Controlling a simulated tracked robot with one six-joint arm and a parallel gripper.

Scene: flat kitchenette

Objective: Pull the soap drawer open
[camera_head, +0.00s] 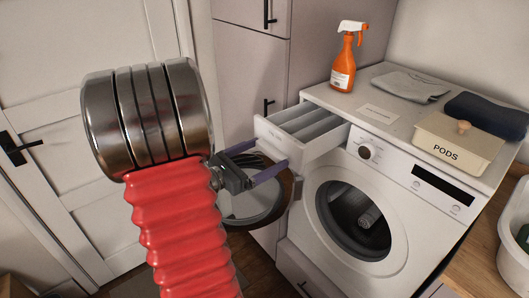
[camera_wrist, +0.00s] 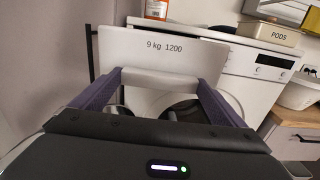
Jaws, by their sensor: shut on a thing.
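The soap drawer (camera_head: 276,138) of the white washing machine (camera_head: 390,190) is pulled out at the machine's upper left, and its long compartments show from above and look empty. In the wrist view its white front (camera_wrist: 165,48) reads "9 kg 1200". My gripper (camera_head: 264,159) is at the drawer front in the head view. In the wrist view, my gripper (camera_wrist: 159,79) has its two purple fingers at either end of the pale drawer handle (camera_wrist: 160,83), shut on it. My red arm hides part of the left side of the head view.
On top stand an orange spray bottle (camera_head: 344,62), folded cloths (camera_head: 410,85) and a PODS box (camera_head: 455,148). A tall cabinet (camera_head: 250,70) is left of the machine.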

